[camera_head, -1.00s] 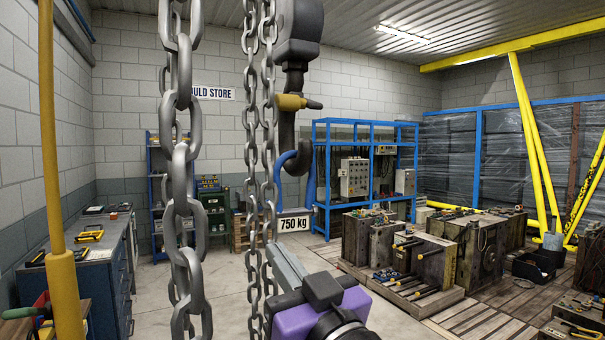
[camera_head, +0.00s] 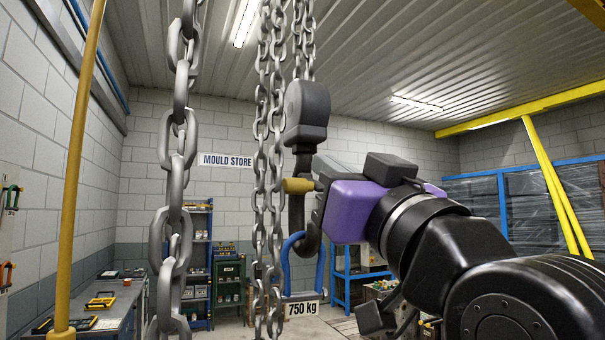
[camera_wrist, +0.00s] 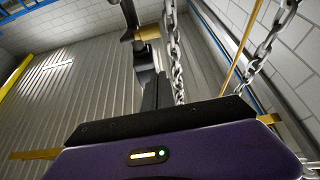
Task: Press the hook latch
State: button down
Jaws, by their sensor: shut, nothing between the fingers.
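The hook hangs from a dark block (camera_head: 306,112). Its dark curved body (camera_head: 302,240) carries a blue shackle (camera_head: 291,262). The yellow hook latch (camera_head: 297,186) sticks out sideways on the hook's upper part; it also shows near the top of the wrist view (camera_wrist: 147,33). My gripper (camera_head: 326,165), with a purple body, is just right of the latch, level with it and slightly above. In the wrist view its shut, empty fingers (camera_wrist: 147,60) point up toward the latch. I cannot tell whether they touch it. The latch's right end meets my gripper's outline in the head view.
A large near chain (camera_head: 178,150) hangs at left, and thinner chains (camera_head: 262,190) hang close left of the hook. A yellow pole (camera_head: 78,170) stands far left. A "750 kg" plate (camera_head: 302,309) hangs below. A bench (camera_head: 100,310) stands lower left.

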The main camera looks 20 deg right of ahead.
notch_tip(320, 180, up, 5)
jog(key=p, duration=0.4)
send_over(301, 184)
jog(key=s+a, duration=0.1)
jog(key=s, duration=0.1)
jog(key=f, duration=0.3)
jog(key=f+p, duration=0.1)
jog(key=shift+w+f, duration=0.2)
jog(key=shift+w, duration=0.05)
jog(key=shift+f+b, duration=0.15)
jog(key=shift+b, duration=0.15)
